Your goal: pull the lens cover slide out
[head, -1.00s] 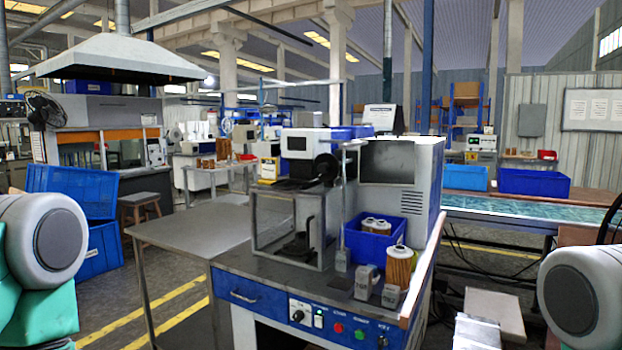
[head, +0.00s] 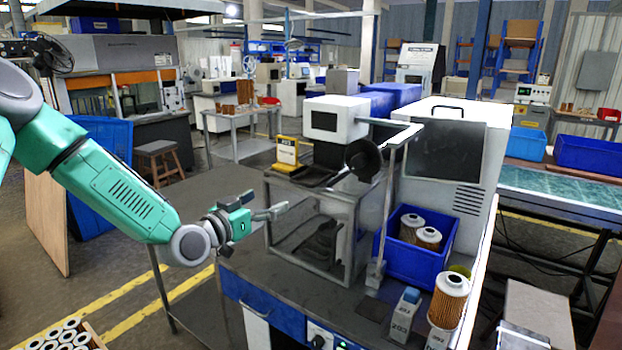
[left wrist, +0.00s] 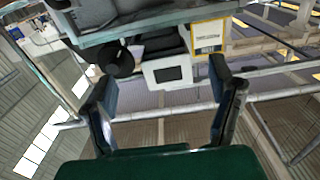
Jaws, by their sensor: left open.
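A white boxy unit with a dark screen (head: 325,121) stands above a clear-walled case (head: 312,222) on the bench. A black round disc (head: 363,158) sits at its right, by a grey post. A dark flat plate (head: 305,172) lies below it, with a yellow-framed tag (head: 287,150) at its left. I cannot tell which part is the lens cover slide. My left gripper (head: 268,203) is open and empty, left of the case and apart from it. The left wrist view shows the white unit (left wrist: 168,72), disc (left wrist: 116,62) and tag (left wrist: 209,37) beyond the open fingers. My right gripper is out of view.
A blue bin (head: 418,255) with filter cartridges stands right of the case. Another cartridge (head: 449,300) and a grey block (head: 405,315) stand at the bench front. A large white cabinet (head: 445,165) rises behind. A grey side table (head: 190,215) to the left has clear room.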

